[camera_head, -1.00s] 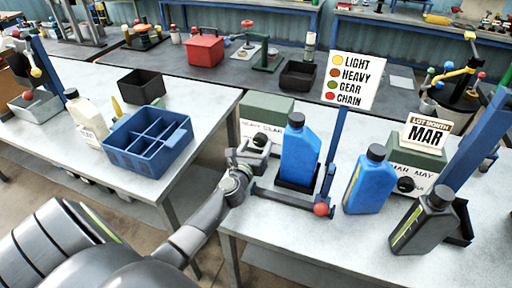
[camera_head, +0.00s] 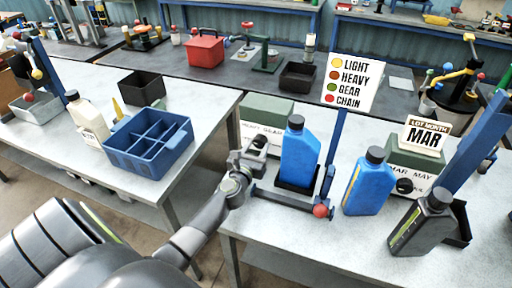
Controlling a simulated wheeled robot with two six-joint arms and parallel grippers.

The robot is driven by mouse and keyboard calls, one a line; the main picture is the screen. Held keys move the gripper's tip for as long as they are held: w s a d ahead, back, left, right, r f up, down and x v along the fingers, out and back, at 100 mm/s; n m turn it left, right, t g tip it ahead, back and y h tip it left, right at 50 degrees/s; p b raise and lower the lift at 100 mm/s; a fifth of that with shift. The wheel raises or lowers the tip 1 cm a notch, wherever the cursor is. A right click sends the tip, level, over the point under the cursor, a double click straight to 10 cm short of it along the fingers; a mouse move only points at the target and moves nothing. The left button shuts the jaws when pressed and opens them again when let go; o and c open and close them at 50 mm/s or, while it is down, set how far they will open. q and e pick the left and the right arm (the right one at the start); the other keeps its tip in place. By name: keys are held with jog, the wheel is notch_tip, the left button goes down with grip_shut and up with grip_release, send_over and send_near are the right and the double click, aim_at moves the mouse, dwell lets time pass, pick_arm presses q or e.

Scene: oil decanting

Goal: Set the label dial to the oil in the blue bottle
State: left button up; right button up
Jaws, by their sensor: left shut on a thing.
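A blue bottle (camera_head: 299,157) with a dark cap stands upright in a black holder behind a low bar with a red ball. A second blue bottle (camera_head: 368,185) with a yellow side strip stands to its right. The label dial box (camera_head: 268,110), green with a white printed front, stands behind and left of the first bottle. Its dark dial knob (camera_head: 259,141) is at my left gripper (camera_head: 255,152), which is shut on the knob. The fingers and bottle hide part of the print, and the dial's setting cannot be read. My right gripper is not in view.
A sign (camera_head: 350,82) lists LIGHT yellow, HEAVY brown-red, GEAR green, CHAIN red. A second dial box (camera_head: 415,160) has a LOT MONTH card reading MAR (camera_head: 427,134). A dark grey bottle (camera_head: 424,225) stands at right. A blue divided crate (camera_head: 150,145) sits on the left table.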

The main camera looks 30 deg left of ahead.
pick_arm(q)
jog(key=m+p, duration=0.2)
jog(key=m, duration=0.3)
jog(key=m+p, duration=0.2)
jog(key=m, duration=0.3)
jog(key=shift+d+m, duration=0.1)
jog(key=shift+m, duration=0.3)
jog(key=m+p, duration=0.1)
jog(key=m, duration=0.4)
jog(key=shift+p, duration=0.4)
jog(key=m+p, duration=0.1)
jog(key=m, duration=0.5)
jog(key=shift+f+p, duration=0.2)
jog(key=shift+p, duration=0.2)
jog(key=o, duration=1)
jog(key=shift+s, duration=0.15)
